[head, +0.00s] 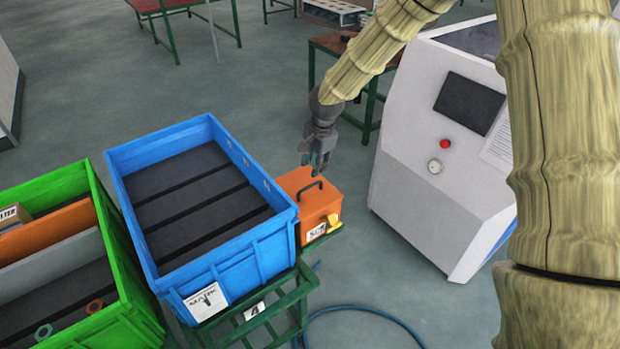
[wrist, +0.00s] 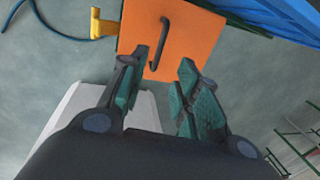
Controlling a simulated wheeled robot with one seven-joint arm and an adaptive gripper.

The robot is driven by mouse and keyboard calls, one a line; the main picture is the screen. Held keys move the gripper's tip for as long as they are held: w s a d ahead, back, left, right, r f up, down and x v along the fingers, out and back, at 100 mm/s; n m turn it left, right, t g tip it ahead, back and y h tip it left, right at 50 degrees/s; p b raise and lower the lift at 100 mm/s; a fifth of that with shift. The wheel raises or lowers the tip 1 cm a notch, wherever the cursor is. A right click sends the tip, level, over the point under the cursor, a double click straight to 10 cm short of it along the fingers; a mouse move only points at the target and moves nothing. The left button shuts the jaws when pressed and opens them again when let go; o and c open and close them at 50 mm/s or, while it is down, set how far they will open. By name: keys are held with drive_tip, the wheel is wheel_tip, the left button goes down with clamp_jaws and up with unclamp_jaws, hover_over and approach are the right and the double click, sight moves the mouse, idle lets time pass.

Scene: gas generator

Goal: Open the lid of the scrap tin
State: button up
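The scrap tin (head: 312,206) is an orange box with a lid on top, standing right of the blue crate. Its lid looks shut, and a black bar handle (head: 309,187) stands on it. A label and a yellow part (head: 333,221) are on its front. My gripper (head: 315,165) is just above the far part of the lid. In the wrist view the orange lid (wrist: 185,35) and its handle (wrist: 160,42) lie beyond my fingers (wrist: 160,85). The fingers are apart with nothing between them. I cannot tell whether a finger touches the handle.
A blue crate (head: 284,225) stands close on the tin's left, on a green stand (head: 263,318). A green crate (head: 140,300) with parts is further left. A white machine (head: 420,170) with a red button stands right. A blue hose (head: 375,311) lies on the floor.

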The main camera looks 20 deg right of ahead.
sight(311, 186)
drive_tip(key=shift+w+a+f+p, duration=0.1)
drive_tip(key=shift+w+f+p, duration=0.3)
drive_tip(key=shift+f, duration=1.15)
drive_tip(key=shift+w+a+f+p, duration=0.15)
drive_tip(key=shift+f+p, duration=0.5)
drive_tip(key=shift+f, duration=0.95)
drive_tip(key=shift+w+f+p, duration=0.35)
drive_tip(key=shift+f+p, duration=0.15)
drive_tip(key=shift+f, duration=1.05)
clamp_jaws()
